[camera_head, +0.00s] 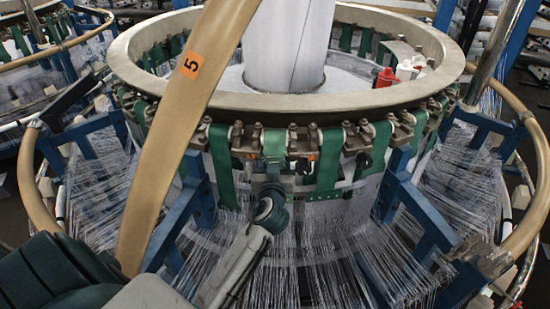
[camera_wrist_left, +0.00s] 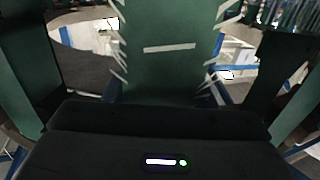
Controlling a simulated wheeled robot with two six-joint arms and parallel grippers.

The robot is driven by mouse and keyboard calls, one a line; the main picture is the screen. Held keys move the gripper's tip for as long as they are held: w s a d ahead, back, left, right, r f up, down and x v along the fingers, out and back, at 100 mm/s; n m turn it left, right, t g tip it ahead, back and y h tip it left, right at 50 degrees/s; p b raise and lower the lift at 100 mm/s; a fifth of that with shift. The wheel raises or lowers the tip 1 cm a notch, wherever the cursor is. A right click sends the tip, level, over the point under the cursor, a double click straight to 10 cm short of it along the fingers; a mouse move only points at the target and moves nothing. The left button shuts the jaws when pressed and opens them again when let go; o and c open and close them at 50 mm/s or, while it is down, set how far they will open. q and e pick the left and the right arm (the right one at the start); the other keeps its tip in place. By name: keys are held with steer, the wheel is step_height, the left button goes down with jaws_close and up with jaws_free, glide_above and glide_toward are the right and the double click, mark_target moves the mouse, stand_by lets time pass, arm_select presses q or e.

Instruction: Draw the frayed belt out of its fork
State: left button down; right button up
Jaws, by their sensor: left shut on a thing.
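The frayed belt (camera_wrist_left: 168,50) is a green strap with white threads along both edges and a pale bar across it. It fills the middle of the left wrist view. In the head view its upper part (camera_head: 275,143) hangs upright below the ring's front rim, between two other green belts. My left gripper (camera_head: 276,172) is shut on the belt's lower part, just below the row of metal forks (camera_head: 293,133). The wrist and gripper body hide the belt's lower end. I cannot tell how far the belt sits in its fork. My right gripper is not in view.
Intact green belts (camera_head: 222,160) and (camera_head: 329,160) hang close on either side. The loom's ring (camera_head: 300,104) is just above. Blue frames (camera_head: 420,215) and fine white threads (camera_head: 315,255) surround the gripper. A tan hoop marked 5 (camera_head: 165,150) crosses on the left.

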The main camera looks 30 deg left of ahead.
arm_select(q)
steer(key=shift+s+d, duration=0.1)
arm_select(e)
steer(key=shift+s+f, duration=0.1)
arm_select(q)
steer(key=shift+s+d, duration=0.2)
steer(key=shift+s, duration=0.15)
steer(key=shift+s+d, duration=0.35)
steer(key=shift+s, duration=0.25)
steer(key=v, duration=0.3)
steer(key=shift+s+d+r+b, duration=0.15)
steer(key=shift+s+d+b, duration=0.05)
steer(key=shift+s+b, duration=0.2)
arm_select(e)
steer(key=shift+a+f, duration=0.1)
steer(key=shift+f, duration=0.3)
